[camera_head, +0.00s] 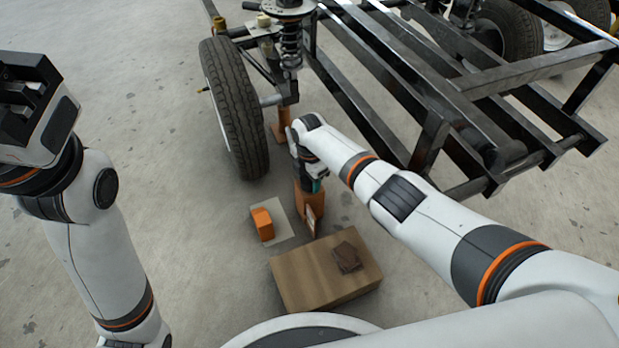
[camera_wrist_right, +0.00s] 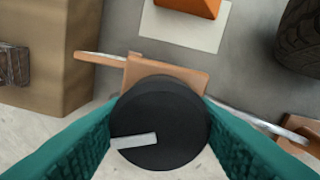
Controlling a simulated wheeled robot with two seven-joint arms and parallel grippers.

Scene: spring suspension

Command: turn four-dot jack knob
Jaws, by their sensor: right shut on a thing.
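An orange-brown jack (camera_head: 306,203) stands on the floor in the head view, below my right gripper (camera_head: 316,185). In the right wrist view, its round black knob (camera_wrist_right: 168,106) has a pale bar mark pointing to the lower left. The teal fingers of my right gripper are shut on the knob, one on each side. The orange-brown jack body (camera_wrist_right: 150,70) shows behind the knob. No dots can be made out. A second orange-brown jack stand (camera_head: 283,122) is under the suspension. My left gripper (camera_head: 25,100) is raised at the far left; its finger gap is unclear.
A wheel (camera_head: 235,105) and black frame (camera_head: 430,140) stand behind the jack. A cardboard box (camera_head: 300,285) with a brown item (camera_head: 346,257) on top is in front. An orange block (camera_head: 262,224) stands on a pale sheet (camera_head: 286,238). The left floor is clear.

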